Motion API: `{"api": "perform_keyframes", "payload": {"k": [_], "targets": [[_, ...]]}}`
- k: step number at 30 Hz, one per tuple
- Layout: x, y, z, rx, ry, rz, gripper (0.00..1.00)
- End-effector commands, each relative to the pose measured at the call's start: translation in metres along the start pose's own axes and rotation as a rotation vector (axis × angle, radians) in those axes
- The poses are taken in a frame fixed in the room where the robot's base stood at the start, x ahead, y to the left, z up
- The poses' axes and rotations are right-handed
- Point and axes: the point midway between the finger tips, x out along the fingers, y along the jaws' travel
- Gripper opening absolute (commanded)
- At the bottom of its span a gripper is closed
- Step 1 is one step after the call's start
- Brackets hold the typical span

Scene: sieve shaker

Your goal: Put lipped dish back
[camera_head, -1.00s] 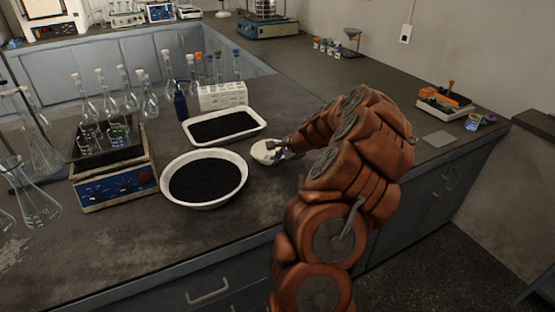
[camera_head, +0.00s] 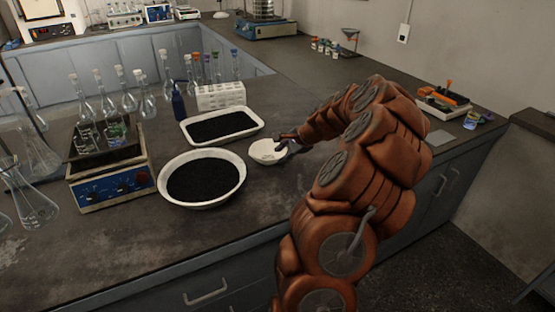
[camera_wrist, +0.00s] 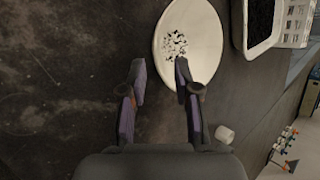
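A small white dish (camera_head: 266,152), which I take for the lipped dish, sits on the bench right of the round pan. In the wrist view the dish (camera_wrist: 205,45) has black grains scattered inside. My gripper (camera_head: 288,143) is at its right side in the head view. In the wrist view my gripper (camera_wrist: 160,78) is open, its fingers apart. The right finger overlaps the dish near its lower left rim; the left finger is outside the rim. I cannot tell whether either finger touches the dish.
A round white pan (camera_head: 240,190) and a rectangular white tray (camera_head: 258,121), both holding black grains, stand close to the dish. A white rack (camera_head: 222,96) is behind the tray. Free bench lies in front.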

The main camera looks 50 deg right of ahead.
Motion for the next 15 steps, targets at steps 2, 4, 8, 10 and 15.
{"api": "perform_keyframes", "payload": {"k": [2,4,8,10,15], "targets": [[-0.015,0.001,-0.001,0.0,0.0,-0.001,0.31],[-0.029,0.001,-0.001,0.001,0.001,-0.001,0.31],[-0.05,0.0,-0.001,0.001,0.001,-0.003,0.31],[-0.059,0.001,0.0,0.001,-0.001,-0.001,0.31],[-0.07,0.001,-0.001,0.001,0.0,0.0,0.31]]}}
